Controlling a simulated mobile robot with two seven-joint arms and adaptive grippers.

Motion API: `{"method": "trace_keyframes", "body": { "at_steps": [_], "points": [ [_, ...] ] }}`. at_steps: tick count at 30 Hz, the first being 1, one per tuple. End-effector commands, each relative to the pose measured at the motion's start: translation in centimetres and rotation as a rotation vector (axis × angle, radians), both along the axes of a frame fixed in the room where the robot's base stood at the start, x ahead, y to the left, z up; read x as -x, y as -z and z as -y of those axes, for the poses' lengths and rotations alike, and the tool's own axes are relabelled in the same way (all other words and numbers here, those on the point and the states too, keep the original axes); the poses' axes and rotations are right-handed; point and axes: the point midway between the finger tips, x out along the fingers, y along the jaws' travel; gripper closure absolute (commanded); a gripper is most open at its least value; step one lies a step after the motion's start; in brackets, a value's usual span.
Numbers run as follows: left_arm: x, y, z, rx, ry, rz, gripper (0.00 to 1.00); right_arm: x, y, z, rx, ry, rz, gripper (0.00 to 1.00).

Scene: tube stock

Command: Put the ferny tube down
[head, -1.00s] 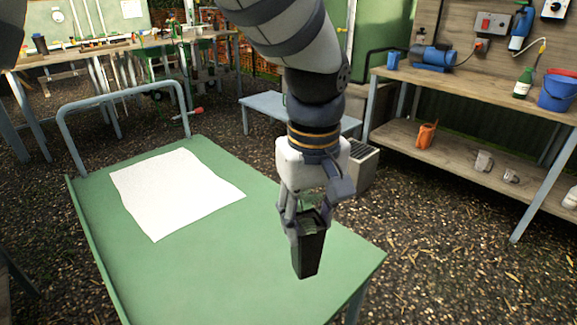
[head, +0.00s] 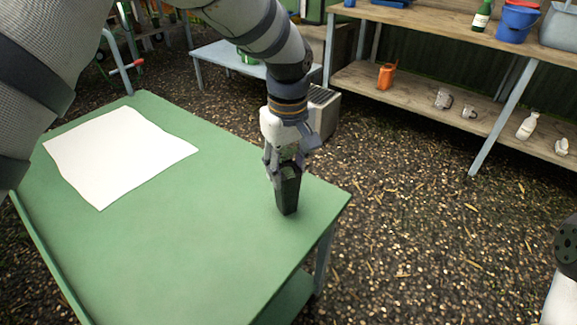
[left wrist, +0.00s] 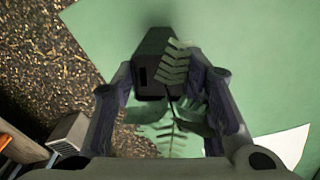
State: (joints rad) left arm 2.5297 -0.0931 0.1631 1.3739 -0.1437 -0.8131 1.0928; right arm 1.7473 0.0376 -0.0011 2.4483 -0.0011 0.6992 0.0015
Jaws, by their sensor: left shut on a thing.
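The ferny tube (head: 288,195) is a dark, square-sided, upright tube. Its green fern fronds (left wrist: 172,65) show in the left wrist view, where the tube's dark wall (left wrist: 152,50) is between the fingers. My left gripper (head: 285,172) is shut on the tube's upper part, pointing down; it also shows in the left wrist view (left wrist: 168,85). The tube is over the right end of the green table (head: 190,235), near its edge. Its foot is at or just above the tabletop; I cannot tell if it touches. My right gripper is out of view.
A white sheet (head: 120,155) lies on the table's left part. The green surface between sheet and tube is clear. A grey bench (head: 225,60) and a wooden shelf unit (head: 425,90) with an orange can (head: 387,74) stand behind, across gravel.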

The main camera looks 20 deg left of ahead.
Motion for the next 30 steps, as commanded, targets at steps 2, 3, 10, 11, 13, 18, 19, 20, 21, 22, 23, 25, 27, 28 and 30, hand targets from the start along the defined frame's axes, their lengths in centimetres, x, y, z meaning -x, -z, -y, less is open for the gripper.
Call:
{"method": "trace_keyframes", "body": {
  "at_steps": [2,3,10,11,13,18,19,20,21,22,23,25,27,28,30],
  "points": [
    [-0.1,0.0,0.0,0.000,0.000,0.006,0.98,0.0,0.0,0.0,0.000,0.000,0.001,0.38],
    [-0.1,0.0,0.0,0.000,0.000,0.006,0.98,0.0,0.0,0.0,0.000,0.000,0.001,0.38],
    [-0.1,0.3,0.0,0.001,0.000,0.005,0.58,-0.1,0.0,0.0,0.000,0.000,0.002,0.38],
    [-0.1,0.3,0.0,0.001,0.000,0.005,0.51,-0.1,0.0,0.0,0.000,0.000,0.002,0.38],
    [-0.1,0.3,0.0,0.001,0.000,0.005,0.40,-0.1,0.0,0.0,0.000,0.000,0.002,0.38],
    [-0.1,0.2,0.0,0.001,0.000,0.005,0.40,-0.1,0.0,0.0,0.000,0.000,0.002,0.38],
    [-0.1,0.2,0.0,0.001,0.000,0.005,0.40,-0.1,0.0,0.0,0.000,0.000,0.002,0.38],
    [-0.1,0.2,0.0,0.001,0.000,0.005,0.40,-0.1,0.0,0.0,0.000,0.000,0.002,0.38],
    [-0.1,0.2,0.0,0.001,0.000,0.005,0.40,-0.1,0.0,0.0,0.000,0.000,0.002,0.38],
    [-0.1,0.1,0.0,0.000,0.000,0.006,0.40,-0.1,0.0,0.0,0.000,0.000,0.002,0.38],
    [-0.1,-0.2,0.0,0.000,-0.001,0.006,0.40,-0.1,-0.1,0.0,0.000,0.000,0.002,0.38],
    [-0.1,-1.5,0.0,0.000,-0.001,0.009,0.40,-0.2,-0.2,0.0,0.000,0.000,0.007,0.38],
    [0.0,-3.4,0.1,0.000,-0.001,0.013,0.40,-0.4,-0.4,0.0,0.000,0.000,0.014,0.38],
    [0.0,-4.3,0.1,-0.001,-0.001,0.014,0.40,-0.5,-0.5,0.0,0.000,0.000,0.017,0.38],
    [0.1,-6.4,0.2,0.001,-0.001,0.014,0.40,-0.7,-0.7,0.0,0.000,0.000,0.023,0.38]
  ]
}}
